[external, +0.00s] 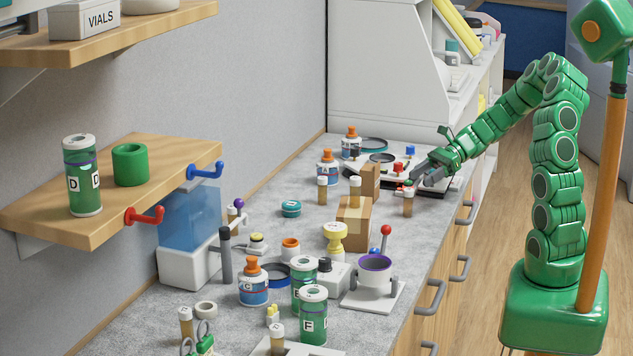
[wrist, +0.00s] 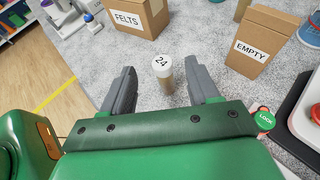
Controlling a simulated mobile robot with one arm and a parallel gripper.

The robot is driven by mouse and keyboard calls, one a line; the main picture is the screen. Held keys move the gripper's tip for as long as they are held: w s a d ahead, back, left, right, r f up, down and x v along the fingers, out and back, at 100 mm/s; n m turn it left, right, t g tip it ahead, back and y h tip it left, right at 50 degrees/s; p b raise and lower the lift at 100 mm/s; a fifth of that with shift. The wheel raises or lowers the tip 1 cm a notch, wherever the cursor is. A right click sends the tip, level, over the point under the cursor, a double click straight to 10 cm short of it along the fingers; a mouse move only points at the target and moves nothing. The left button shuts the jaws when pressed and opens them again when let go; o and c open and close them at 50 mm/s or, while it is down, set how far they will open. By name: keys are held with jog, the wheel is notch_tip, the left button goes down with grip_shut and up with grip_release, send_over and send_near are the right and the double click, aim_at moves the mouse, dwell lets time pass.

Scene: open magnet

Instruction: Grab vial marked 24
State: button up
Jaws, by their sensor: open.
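The vial marked 24 (wrist: 167,84) stands upright on the grey bench, with a white lid carrying the number and a brownish body. In the wrist view it is between the two spread fingers of my gripper (wrist: 160,68), with a gap visible on either side. My gripper is open and holds nothing.
The FELTS box (wrist: 140,20) is ahead and left; the EMPTY box (wrist: 255,50) is close on the right. A dark-edged tray (wrist: 297,108) and a green LOCK button (wrist: 265,120) lie right. Several bottles and other vials stand on the bench (external: 300,222).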

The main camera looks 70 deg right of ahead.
aim_at(408, 203)
notch_tip(408, 203, down, 3)
jog(key=shift+r, duration=0.1)
jog(key=shift+x, duration=3.95)
jog(key=c, duration=1)
jog(key=shift+c, duration=0.2)
